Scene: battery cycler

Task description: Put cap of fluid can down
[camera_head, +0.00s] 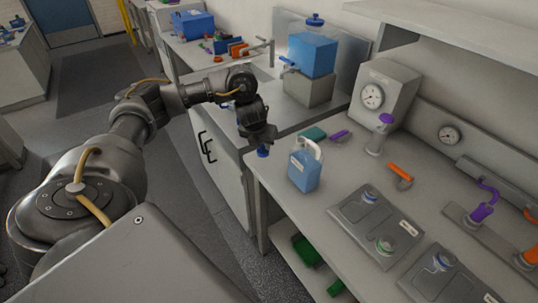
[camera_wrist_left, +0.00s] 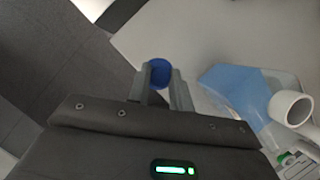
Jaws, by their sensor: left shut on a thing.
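My left gripper (camera_head: 260,142) is shut on a blue cap (camera_head: 263,151) and holds it in the air near the left edge of the bench. In the left wrist view the cap (camera_wrist_left: 158,72) sits between the two fingers of the gripper (camera_wrist_left: 161,88). The fluid can (camera_head: 304,169), blue with a white handle, stands upright on the bench to the right of the gripper, apart from it. It also shows in the left wrist view (camera_wrist_left: 238,92), with its white open neck (camera_wrist_left: 290,108). My right gripper is not in view.
The bench front left of the can is bare. A blue dispenser tank (camera_head: 312,55) stands farther back.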

